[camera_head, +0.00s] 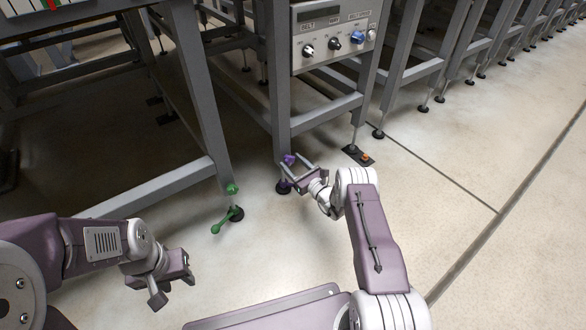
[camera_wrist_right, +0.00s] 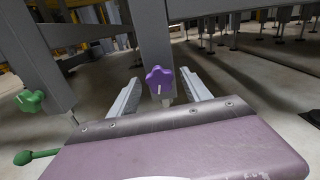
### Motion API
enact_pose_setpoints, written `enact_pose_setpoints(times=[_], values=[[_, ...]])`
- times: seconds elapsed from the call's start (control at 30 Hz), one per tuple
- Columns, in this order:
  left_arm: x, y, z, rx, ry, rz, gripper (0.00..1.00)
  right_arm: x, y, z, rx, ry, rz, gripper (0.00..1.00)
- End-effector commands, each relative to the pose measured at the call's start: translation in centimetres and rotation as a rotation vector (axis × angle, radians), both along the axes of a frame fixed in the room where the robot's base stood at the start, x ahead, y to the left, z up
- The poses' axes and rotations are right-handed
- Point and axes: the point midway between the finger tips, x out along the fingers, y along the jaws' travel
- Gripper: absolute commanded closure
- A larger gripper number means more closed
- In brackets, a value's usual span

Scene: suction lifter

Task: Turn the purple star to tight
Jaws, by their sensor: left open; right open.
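The purple star (camera_head: 289,159) is a star-shaped knob low on a grey frame leg in the head view. In the right wrist view the purple star (camera_wrist_right: 159,77) faces me, with a pale line on its face. My right gripper (camera_head: 294,174) is open, its fingers pointing at the leg with the star between or just beyond them. In the right wrist view its two fingers (camera_wrist_right: 160,95) stand either side of the star, apart from it as far as I can see. My left gripper (camera_head: 173,280) is open and empty over the floor at lower left.
A green star knob (camera_head: 232,188) and green lever (camera_head: 226,218) sit on the neighbouring leg. A control panel (camera_head: 333,35) with several knobs hangs above. An orange part (camera_head: 365,157) is on a foot to the right. Floor at right is clear.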

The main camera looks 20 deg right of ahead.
Motion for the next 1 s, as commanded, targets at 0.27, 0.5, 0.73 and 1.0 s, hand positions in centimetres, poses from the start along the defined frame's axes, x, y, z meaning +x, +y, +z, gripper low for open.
enact_pose_setpoints(times=[0.27,0.5,0.73,1.0], values=[[0.01,0.0,0.11,0.0,0.0,0.0,0.58,0.0,-0.02,0.1,0.0,0.0,0.0,0.71],[0.01,0.0,0.12,0.0,0.0,0.0,0.58,-0.03,-0.02,0.08,0.002,0.001,0.0,1.0],[0.0,0.0,0.37,0.0,0.0,0.0,0.58,-0.06,-0.01,0.12,0.056,0.021,0.001,1.0],[0.0,0.0,1.04,0.0,0.0,0.0,0.58,-0.06,-0.02,0.17,0.24,0.088,0.0,1.0]])
